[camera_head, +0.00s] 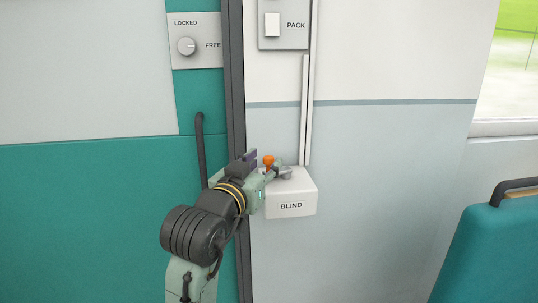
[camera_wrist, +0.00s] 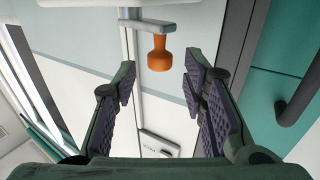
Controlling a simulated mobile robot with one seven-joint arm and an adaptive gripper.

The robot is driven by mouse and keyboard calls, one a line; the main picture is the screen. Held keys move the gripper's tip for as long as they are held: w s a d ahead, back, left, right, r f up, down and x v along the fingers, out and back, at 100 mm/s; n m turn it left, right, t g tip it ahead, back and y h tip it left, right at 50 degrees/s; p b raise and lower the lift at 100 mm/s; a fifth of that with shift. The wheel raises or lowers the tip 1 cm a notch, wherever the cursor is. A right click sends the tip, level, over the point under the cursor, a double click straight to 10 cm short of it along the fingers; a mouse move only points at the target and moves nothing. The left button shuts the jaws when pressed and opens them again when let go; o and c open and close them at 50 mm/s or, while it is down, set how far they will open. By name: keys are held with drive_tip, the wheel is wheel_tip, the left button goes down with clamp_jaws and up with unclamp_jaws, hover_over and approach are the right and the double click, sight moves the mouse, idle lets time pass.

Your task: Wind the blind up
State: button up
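The white box labelled BLIND (camera_head: 290,198) is fixed to the wall in the head view. A grey metal crank arm (camera_head: 285,173) sits at its top, with an orange knob (camera_head: 268,161) at the arm's outer end. In the wrist view the orange knob (camera_wrist: 159,54) hangs from the metal crank arm (camera_wrist: 150,24), at the top centre. My gripper (camera_head: 270,174) is at the knob in the head view, partly overlapping the crank. In the wrist view my gripper (camera_wrist: 160,70) is open, with the knob between and slightly beyond its two fingertips. I see no clear contact with it.
A thin white vertical rail (camera_head: 306,110) rises from the box towards the PACK switch (camera_head: 272,25). A LOCKED/FREE dial (camera_head: 186,46) and a dark curved handle (camera_head: 200,150) are left of the dark post. A teal seat (camera_head: 490,255) and window (camera_head: 510,60) are at right.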

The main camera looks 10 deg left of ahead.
sight(267, 160)
drive_tip(key=shift+w+d, duration=0.15)
drive_tip(key=shift+w, duration=0.75)
drive_tip(key=shift+w+d, duration=0.1)
drive_tip(key=shift+w, duration=0.8)
drive_tip(key=shift+c, duration=0.6)
clamp_jaws()
